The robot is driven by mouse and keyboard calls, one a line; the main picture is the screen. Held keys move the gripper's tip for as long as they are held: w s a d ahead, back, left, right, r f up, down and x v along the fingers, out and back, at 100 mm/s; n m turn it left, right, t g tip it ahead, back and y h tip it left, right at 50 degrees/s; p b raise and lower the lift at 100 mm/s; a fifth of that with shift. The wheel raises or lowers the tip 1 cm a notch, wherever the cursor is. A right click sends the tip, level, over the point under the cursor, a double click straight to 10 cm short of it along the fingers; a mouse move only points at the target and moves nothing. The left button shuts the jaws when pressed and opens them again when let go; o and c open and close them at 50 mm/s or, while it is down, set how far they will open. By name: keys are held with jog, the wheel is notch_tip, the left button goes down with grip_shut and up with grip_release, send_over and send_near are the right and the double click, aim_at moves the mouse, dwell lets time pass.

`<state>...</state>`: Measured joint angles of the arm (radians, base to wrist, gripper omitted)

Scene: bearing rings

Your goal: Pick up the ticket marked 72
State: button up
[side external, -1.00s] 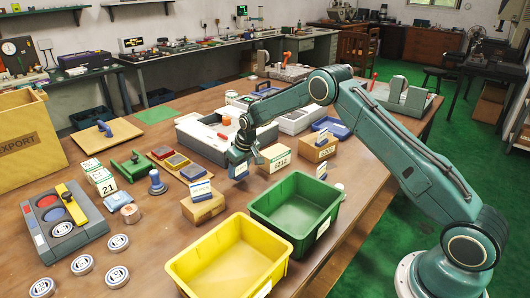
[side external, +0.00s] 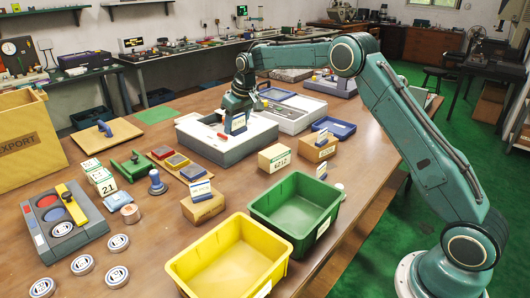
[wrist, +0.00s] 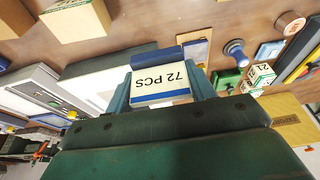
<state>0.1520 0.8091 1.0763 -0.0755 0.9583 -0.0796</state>
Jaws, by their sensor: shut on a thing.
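A white ticket (wrist: 164,82) with a blue stripe reads "72 PCS", upside down in the wrist view. My gripper (wrist: 162,90) is shut on it, with one finger on each side. In the side external view my gripper (side external: 236,130) hangs fingers down over the grey and white tray (side external: 193,135). The ticket is hard to make out there, and the height above the tray is unclear.
A box marked 6212 (side external: 274,158) has no ticket on top. Boxes with tickets stand in front (side external: 203,206) and behind it (side external: 318,150). A green bin (side external: 257,211) and a yellow bin (side external: 190,262) are at the front, both empty. A blue tray (side external: 334,127) lies to the right.

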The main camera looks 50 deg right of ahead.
jog(key=shift+r, duration=0.3)
dwell(0.4)
